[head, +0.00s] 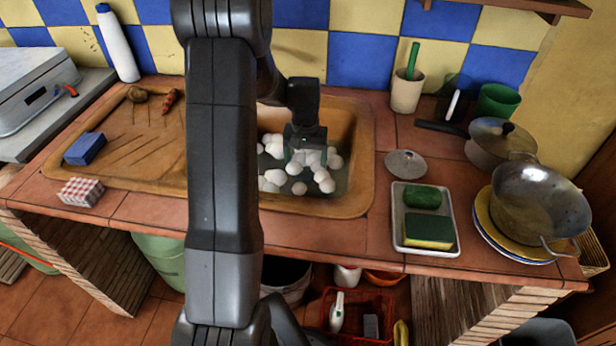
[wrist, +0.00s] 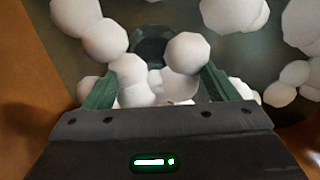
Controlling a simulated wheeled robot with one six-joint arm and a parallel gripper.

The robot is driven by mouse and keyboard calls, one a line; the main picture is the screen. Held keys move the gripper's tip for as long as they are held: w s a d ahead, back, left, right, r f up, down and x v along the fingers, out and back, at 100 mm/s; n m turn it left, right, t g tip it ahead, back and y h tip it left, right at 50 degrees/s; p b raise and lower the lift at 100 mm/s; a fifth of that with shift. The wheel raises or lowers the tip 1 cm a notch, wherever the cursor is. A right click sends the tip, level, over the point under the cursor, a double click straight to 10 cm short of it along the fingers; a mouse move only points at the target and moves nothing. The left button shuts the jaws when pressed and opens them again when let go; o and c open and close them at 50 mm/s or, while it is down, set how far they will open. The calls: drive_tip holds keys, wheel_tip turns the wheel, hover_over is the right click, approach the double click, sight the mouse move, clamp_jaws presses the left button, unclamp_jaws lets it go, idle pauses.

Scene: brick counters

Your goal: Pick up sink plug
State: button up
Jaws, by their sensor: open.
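My gripper (head: 305,152) is down inside the brown sink (head: 362,150), among white foam balls (head: 299,188). In the wrist view its two green fingers (wrist: 165,72) are open and apart, with white balls between and around them. A dark round piece (wrist: 152,46), which looks like the sink plug, lies just beyond the fingertips, partly covered by balls. Nothing is visibly gripped. The plug cannot be made out in the head view, where the arm and balls cover much of the sink.
A round metal strainer (head: 405,164) lies right of the sink. A tray (head: 398,224) holds a green sponge and a scouring pad. A wok (head: 537,205) on plates stands at the far right. The sink walls are close around my gripper.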

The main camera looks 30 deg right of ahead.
sight(308, 169)
drive_tip(key=f, duration=0.5)
drive_tip(key=shift+s+d, duration=0.1)
drive_tip(key=shift+d, duration=0.25)
drive_tip(key=c, duration=1.1)
drive_tip(key=shift+r, duration=0.1)
